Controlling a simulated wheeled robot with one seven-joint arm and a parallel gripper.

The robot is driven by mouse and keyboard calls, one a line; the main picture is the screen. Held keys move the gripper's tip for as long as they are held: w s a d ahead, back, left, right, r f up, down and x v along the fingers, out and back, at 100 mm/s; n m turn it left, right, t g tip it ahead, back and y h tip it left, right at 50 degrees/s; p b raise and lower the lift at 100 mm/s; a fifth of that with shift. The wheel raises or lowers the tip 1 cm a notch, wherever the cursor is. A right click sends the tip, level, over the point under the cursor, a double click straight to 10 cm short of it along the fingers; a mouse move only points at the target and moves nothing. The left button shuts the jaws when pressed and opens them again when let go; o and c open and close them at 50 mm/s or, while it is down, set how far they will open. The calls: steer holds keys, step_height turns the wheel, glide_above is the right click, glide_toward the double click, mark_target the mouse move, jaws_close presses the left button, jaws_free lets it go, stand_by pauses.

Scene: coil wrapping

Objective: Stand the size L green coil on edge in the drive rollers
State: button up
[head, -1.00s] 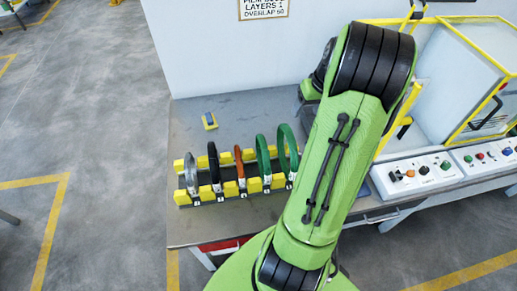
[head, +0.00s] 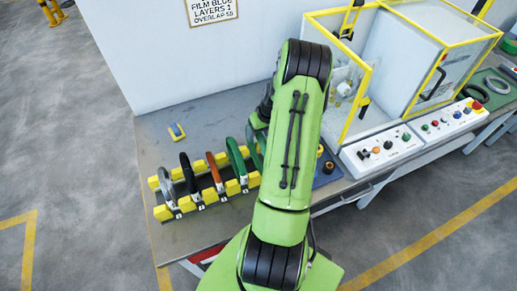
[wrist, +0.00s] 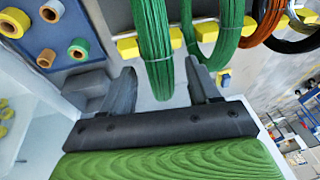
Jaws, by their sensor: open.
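Two green coils stand on edge in the yellow-block rack (head: 162,212). One green coil (head: 236,160) shows clearly in the head view; the end green coil (head: 257,148) is mostly hidden by my arm. In the wrist view, the end green coil (wrist: 155,45) hangs between the fingers of my open gripper (wrist: 160,84), with a gap on each side. The other green coil (wrist: 217,32) is just right of the right finger. I cannot read size labels. The drive rollers are not clear; small parts show in the yellow-framed enclosure (head: 372,50).
Orange (head: 215,174), black (head: 190,175) and grey (head: 166,187) coils fill the rest of the rack. A blue mat (wrist: 85,15) with small film rolls lies beside it. A control panel (head: 385,148) fronts the enclosure. A green mat (head: 492,90) with dark rings lies far right.

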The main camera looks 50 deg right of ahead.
steer(key=shift+w+f, duration=0.25)
steer(key=shift+f, duration=0.15)
steer(key=shift+s, duration=0.1)
steer(key=shift+c, duration=1)
jaws_close()
steer(key=shift+r, duration=0.1)
